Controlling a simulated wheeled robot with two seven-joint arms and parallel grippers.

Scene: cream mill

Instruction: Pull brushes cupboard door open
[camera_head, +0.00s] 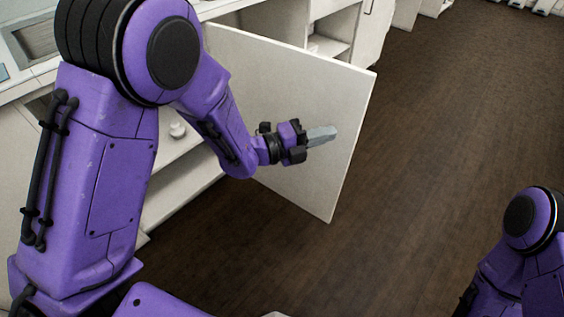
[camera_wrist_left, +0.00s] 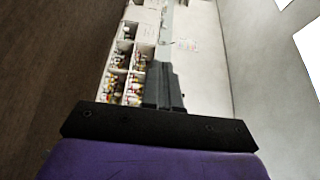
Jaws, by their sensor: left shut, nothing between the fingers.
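The cupboard door (camera_head: 285,85) is a flat cream panel. In the head view it stands swung far out from the white cabinet, over the dark floor. My left gripper (camera_head: 322,135) is shut and empty in front of the door's face, towards its free edge; whether it touches the panel I cannot tell. In the left wrist view the shut grey fingers (camera_wrist_left: 163,88) point up the picture. My right gripper is not in view; only part of my right arm shows at the lower right of the head view.
The open cupboard has pale shelves (camera_head: 180,185) with a small white item (camera_head: 177,130) on one. More cabinets run along the back. In the left wrist view, shelves (camera_wrist_left: 122,60) hold several small bottles. The dark wooden floor (camera_head: 450,110) is clear to the right.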

